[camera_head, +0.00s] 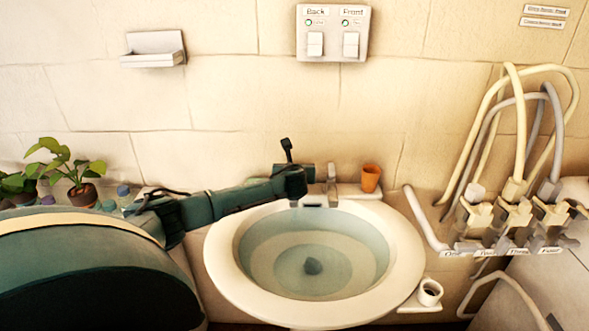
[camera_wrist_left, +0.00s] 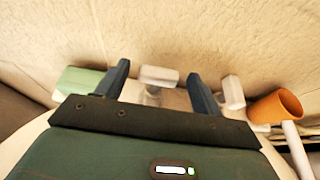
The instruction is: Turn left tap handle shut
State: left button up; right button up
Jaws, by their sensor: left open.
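The washbasin (camera_head: 225,262) holds water, with its taps along the back rim. My left gripper (camera_head: 304,172) reaches in from the left over the back left rim. In the left wrist view my left gripper (camera_wrist_left: 161,76) is open, with a pale left tap handle (camera_wrist_left: 158,75) showing between its two dark fingers. I cannot tell whether either finger touches it. In the head view that handle is mostly hidden by my gripper. The right tap (camera_head: 331,183) stands just right of the gripper, and it also shows in the left wrist view (camera_wrist_left: 233,92).
An orange cup (camera_head: 371,178) stands right of the taps. A green block (camera_wrist_left: 80,82) lies left of the fingers in the left wrist view. The wall is close behind. Potted plants (camera_head: 83,192) are at left, hoses (camera_head: 520,130) at right.

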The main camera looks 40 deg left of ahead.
pick_arm(q)
jog(key=shift+w+a+f, duration=0.15)
jog(key=shift+w+a, duration=0.05)
jog(key=shift+w, duration=0.1)
jog(key=c, duration=1)
